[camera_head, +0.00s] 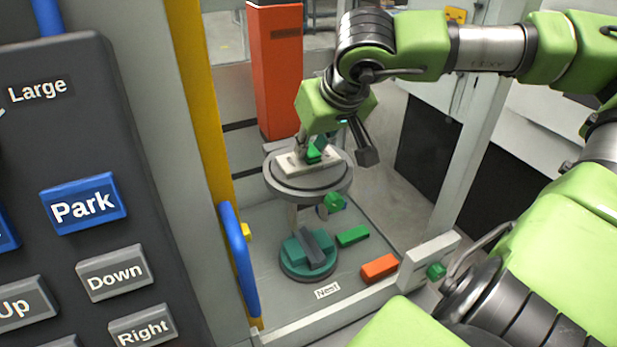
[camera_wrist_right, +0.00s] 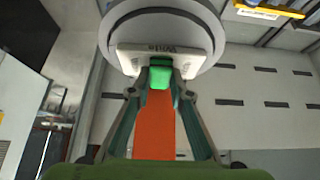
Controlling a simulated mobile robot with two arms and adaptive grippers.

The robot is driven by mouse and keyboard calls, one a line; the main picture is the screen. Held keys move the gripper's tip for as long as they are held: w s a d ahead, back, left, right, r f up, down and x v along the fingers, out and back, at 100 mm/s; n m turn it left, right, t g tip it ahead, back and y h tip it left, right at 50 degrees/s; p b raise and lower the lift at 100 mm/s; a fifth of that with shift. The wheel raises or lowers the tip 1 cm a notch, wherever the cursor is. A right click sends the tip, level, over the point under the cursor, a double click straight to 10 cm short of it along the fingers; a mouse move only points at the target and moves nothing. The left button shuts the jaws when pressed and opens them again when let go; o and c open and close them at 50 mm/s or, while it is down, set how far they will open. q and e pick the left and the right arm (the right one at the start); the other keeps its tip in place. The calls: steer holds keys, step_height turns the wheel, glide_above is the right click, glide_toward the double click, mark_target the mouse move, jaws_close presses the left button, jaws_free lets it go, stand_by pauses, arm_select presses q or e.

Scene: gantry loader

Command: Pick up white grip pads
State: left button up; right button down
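The white grip pads (camera_head: 292,162) show as a pale block on top of a grey round plate (camera_head: 313,186). In the right wrist view the white block (camera_wrist_right: 128,62) carries a "White" label and lies against the round plate (camera_wrist_right: 160,22). A green handle (camera_wrist_right: 160,76) stands out from the block. My right gripper (camera_head: 316,148) is at the block; in the wrist view its two fingertips (camera_wrist_right: 160,82) flank the green handle and appear closed on it. A gap under the block cannot be made out. My left gripper is in neither view.
Below the plate is a teal round nest (camera_head: 308,268) with a grey bar. A green block (camera_head: 352,236) and an orange block (camera_head: 380,267) lie beside it. An orange column (camera_head: 277,80) stands behind. A button panel (camera_head: 80,150) and blue handle (camera_head: 238,255) are left.

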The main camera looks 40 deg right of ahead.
steer(key=shift+w+r, duration=0.1)
steer(key=shift+d+r, duration=0.1)
steer(key=shift+r, duration=0.1)
step_height(320, 180, up, 18)
steer(key=s+a+b, duration=0.2)
steer(key=s+b, duration=0.1)
steer(key=s, duration=0.5)
steer(key=s+a+b, duration=0.2)
steer(key=s+a, duration=0.1)
steer(key=s, duration=0.6)
steer(key=shift+s+a+f+b, duration=0.15)
steer(key=shift+a+f+b, duration=0.15)
steer(key=shift+b, duration=0.1)
step_height(320, 180, up, 19)
steer(key=p, duration=2)
